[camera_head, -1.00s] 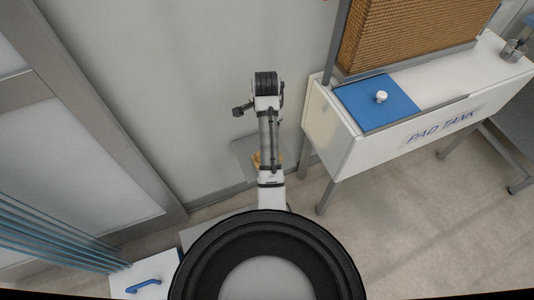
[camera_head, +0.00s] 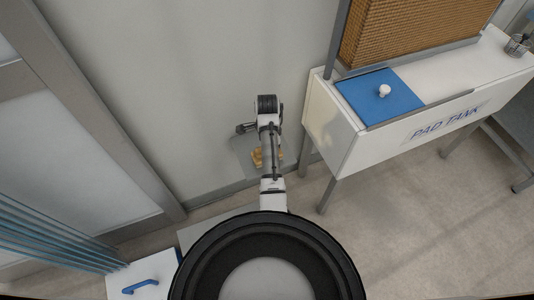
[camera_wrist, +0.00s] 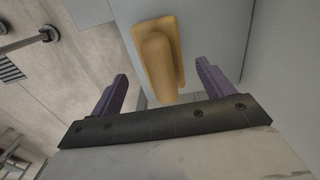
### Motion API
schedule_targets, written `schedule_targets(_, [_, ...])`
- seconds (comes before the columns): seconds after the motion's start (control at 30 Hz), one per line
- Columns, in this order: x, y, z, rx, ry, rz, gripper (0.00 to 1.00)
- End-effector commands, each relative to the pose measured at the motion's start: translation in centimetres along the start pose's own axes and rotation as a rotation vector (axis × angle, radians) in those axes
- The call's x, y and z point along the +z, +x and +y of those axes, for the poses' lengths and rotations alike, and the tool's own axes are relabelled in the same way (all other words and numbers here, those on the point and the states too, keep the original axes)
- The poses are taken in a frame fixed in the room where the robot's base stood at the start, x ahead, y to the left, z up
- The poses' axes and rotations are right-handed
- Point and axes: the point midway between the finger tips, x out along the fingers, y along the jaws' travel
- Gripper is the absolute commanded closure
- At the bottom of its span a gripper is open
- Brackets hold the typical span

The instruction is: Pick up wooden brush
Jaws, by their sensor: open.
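The wooden brush (camera_wrist: 158,58) shows in the wrist view as a tan block with a raised rounded grip, lying on a grey surface. In the head view the brush (camera_head: 257,158) is partly hidden behind my arm, low against the wall. My gripper (camera_wrist: 162,85) is open in the wrist view, with purple fingers spread to the left and right of the brush's near end. The fingers appear apart from the brush, and nothing is held. In the head view my arm hides the fingers.
A white pad tank (camera_head: 350,140) with a blue lid (camera_head: 370,105) stands to the right, close to my arm. The wall (camera_head: 200,90) is directly ahead. A white box with a blue handle (camera_head: 140,287) is at lower left.

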Motion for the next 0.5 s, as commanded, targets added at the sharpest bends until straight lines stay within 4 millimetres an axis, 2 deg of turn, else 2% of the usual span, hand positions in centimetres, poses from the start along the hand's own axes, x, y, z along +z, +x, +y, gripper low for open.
schedule_targets(0.23, [-0.1,3.7,-0.1,0.004,0.001,-0.001,0.2])
schedule_targets(0.33, [-0.1,4.5,-0.1,0.002,0.0,-0.001,0.2])
schedule_targets(0.5, [0.0,4.7,-0.1,0.001,0.0,0.0,0.2])
